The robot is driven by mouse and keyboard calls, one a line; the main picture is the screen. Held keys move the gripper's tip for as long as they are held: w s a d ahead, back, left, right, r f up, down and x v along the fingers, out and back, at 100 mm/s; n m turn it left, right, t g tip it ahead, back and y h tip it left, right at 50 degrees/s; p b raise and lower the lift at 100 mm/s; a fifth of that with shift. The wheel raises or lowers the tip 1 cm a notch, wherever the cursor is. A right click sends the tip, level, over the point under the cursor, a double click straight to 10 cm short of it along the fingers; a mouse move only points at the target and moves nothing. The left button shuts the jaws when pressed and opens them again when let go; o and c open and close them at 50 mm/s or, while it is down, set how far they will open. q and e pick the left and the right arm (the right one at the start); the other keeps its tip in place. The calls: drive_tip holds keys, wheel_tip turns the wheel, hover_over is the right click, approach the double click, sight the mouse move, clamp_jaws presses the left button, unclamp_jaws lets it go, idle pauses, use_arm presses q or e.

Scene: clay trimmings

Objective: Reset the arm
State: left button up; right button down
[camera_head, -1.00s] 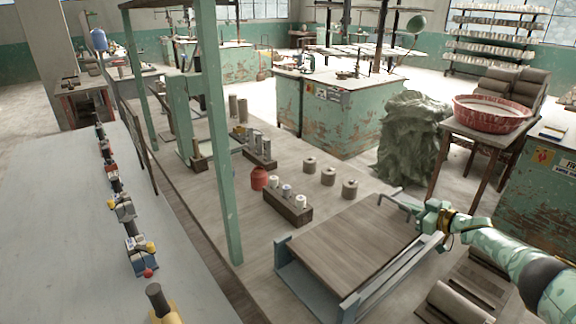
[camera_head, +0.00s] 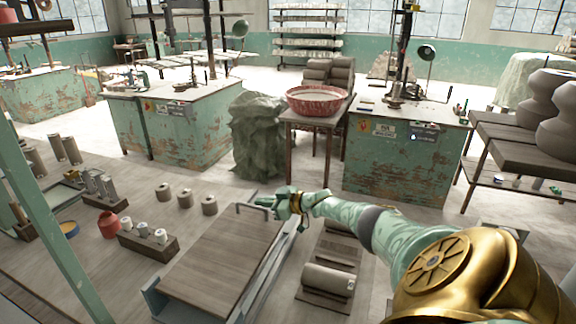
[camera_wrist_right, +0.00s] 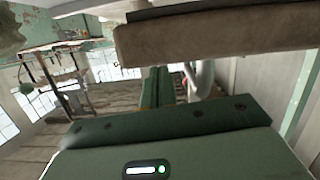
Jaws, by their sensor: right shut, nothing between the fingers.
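My right arm comes in from the lower right of the head view. Its gripper (camera_head: 262,202) is shut and empty, at the handle end of a low wooden-topped cart (camera_head: 222,258). The gripper appears close to the cart's grey bar handle (camera_head: 240,208); I cannot tell if they touch. In the right wrist view the green fingers (camera_wrist_right: 158,86) are together with nothing between them. My left arm and gripper are not in view.
A clay roll on a board (camera_head: 327,281) lies right of the cart. A red basin (camera_head: 318,99) stands on a wooden table behind, beside a draped heap (camera_head: 257,135). A crate of jars (camera_head: 148,242) and several grey cylinders (camera_head: 186,198) stand left.

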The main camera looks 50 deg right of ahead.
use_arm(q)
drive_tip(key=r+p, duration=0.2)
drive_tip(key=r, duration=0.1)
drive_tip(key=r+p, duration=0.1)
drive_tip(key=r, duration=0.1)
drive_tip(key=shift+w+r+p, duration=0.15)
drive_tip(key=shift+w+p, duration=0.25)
use_arm(e)
drive_tip(key=r+v, duration=0.1)
drive_tip(key=v, duration=0.9)
drive_tip(key=shift+r, duration=0.4)
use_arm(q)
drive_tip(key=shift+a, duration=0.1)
use_arm(e)
drive_tip(key=shift+s+d+f, duration=0.1)
